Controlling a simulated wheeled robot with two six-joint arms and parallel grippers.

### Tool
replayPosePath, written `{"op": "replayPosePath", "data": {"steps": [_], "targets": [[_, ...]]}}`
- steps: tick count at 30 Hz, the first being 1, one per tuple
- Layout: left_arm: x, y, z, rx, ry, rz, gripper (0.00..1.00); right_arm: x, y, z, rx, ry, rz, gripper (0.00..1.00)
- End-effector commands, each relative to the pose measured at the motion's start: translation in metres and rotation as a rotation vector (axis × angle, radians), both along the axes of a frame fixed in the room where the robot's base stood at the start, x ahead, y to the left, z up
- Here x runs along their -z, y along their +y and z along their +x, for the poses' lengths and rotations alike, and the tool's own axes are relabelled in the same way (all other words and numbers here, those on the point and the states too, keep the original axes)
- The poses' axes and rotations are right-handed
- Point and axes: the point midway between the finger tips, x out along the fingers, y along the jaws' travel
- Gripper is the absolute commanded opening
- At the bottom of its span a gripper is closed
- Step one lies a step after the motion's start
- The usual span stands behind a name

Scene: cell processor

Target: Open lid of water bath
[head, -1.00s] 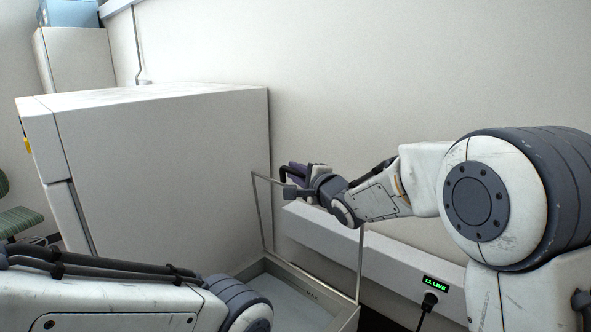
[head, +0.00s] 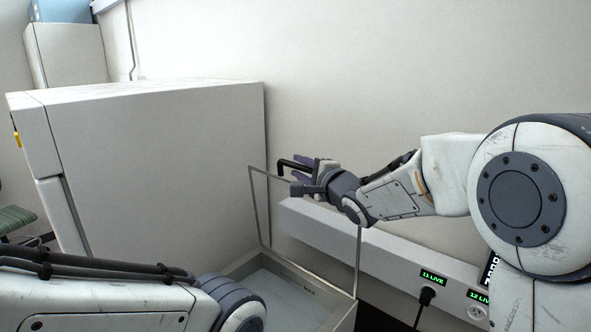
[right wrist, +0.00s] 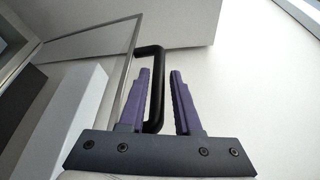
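The water bath (head: 240,264) is a pale open basin at the bottom centre of the head view. Its clear lid (head: 254,212), framed by thin edges, stands raised and roughly upright above the basin. The black lid handle (head: 283,163) sticks out near the lid's top, and it also shows in the right wrist view (right wrist: 156,90). My right gripper (head: 309,170) is at the handle with its purple fingers apart. In the right wrist view the handle bar runs between the fingers (right wrist: 164,72), close to the left one, with a gap to the right one. My left gripper is out of view.
A large white cabinet-like unit (head: 160,165) stands left of the bath. A white rail with live sockets (head: 385,262) and a plugged black cable (head: 427,297) runs along the wall (head: 400,70) behind. My left arm crosses the lower left.

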Motion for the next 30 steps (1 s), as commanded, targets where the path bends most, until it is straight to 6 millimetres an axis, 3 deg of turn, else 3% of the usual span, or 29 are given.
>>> {"op": "replayPosePath", "data": {"steps": [6,12,25,30], "targets": [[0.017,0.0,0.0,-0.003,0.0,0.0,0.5,-0.002,-0.022,-0.039,0.002,-0.003,-0.001,0.32],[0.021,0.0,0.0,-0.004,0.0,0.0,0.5,-0.005,-0.034,-0.061,0.001,-0.002,0.0,0.32],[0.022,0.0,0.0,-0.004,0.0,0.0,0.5,-0.006,-0.036,-0.067,0.001,0.0,-0.003,0.32],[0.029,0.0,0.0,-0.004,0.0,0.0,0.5,0.016,-0.032,-0.074,0.014,0.012,-0.115,0.32]]}}
